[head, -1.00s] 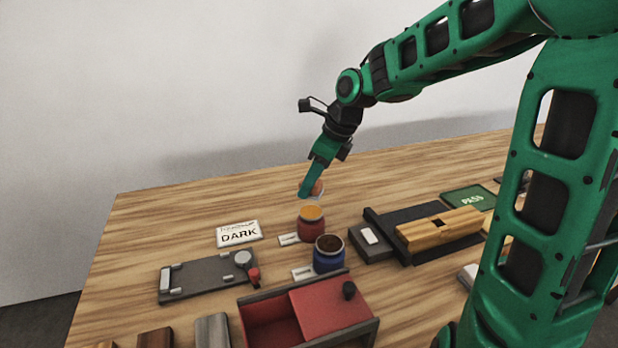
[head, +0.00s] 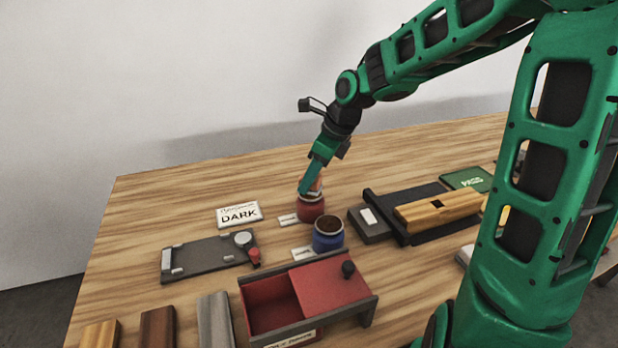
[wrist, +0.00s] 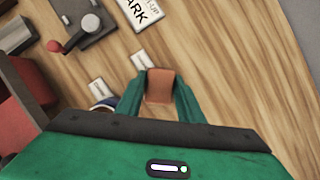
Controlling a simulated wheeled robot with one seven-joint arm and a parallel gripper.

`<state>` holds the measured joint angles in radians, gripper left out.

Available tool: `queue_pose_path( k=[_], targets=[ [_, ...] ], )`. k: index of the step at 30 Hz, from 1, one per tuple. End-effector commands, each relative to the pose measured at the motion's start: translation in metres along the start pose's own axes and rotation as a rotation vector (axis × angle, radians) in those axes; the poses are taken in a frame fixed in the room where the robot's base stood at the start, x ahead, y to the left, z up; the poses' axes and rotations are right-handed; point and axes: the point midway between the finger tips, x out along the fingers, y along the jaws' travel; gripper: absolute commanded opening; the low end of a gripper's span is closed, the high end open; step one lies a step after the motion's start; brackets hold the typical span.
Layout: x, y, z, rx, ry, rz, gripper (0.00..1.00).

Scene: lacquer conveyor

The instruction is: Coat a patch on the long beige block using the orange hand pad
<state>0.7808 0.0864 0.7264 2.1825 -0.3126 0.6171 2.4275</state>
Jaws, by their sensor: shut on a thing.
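My gripper (head: 308,190) is shut on the orange hand pad (head: 317,184), right over the mouth of the red jar (head: 311,207). In the wrist view the orange pad (wrist: 160,86) sits between the two green fingers. The pad's underside is hidden, so I cannot tell whether it touches the jar's contents. The long beige block (head: 440,212) lies on a dark fixture (head: 408,237) to the right, with a small dark patch on its top. A blue jar (head: 328,235) of dark brown stuff stands open in front of the red jar.
A red box with a part-open lid (head: 330,280) is in front. A green PASS plate (head: 467,179) lies at the back right. The table behind the jars is clear.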

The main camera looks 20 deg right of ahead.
Motion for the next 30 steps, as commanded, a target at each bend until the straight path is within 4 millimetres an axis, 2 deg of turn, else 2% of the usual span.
queue_pose_path(
  k=[30],
  targets=[
    [0.0064,0.0005,-0.0019,-0.001,0.0,0.001,0.16]
  ],
)
